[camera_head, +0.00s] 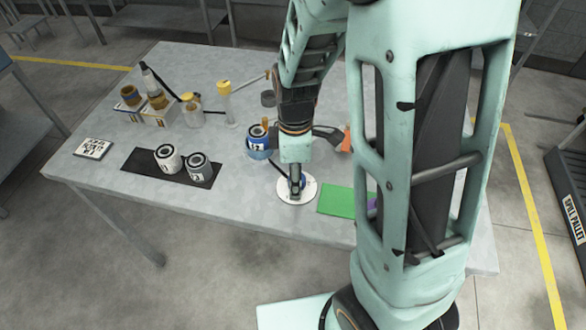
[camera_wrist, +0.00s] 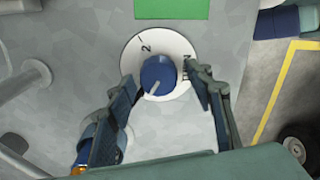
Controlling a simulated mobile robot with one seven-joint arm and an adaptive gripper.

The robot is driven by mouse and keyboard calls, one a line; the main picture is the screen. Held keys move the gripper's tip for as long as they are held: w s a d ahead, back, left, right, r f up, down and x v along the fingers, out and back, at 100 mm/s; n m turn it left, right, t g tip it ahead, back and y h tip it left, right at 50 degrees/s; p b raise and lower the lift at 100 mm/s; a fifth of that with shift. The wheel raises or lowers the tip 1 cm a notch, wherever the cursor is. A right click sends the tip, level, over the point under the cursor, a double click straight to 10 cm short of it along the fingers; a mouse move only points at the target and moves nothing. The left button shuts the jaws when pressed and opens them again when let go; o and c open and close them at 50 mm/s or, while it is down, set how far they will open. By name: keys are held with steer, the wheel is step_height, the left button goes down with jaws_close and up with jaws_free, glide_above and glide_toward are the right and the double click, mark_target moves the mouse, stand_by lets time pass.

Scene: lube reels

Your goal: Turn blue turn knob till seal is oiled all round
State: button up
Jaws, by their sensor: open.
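The blue turn knob (camera_wrist: 158,75) stands on a round white dial (camera_wrist: 180,47) that carries a "2" and another mark at its right. A pale pointer line on the knob points down and left. In the head view the dial (camera_head: 306,197) lies on the table below my gripper (camera_head: 296,190). My gripper (camera_wrist: 162,88) is open, its fingers on either side of the knob; I cannot tell whether they touch it. I cannot make out the seal.
A green pad (camera_head: 337,201) lies right of the dial. Bottles (camera_head: 225,104) and a small rack (camera_head: 156,117) stand behind. A label card (camera_head: 93,148) lies far left. The table's front left is clear.

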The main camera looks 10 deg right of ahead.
steer(key=c, duration=1.2)
steer(key=shift+o, duration=0.2)
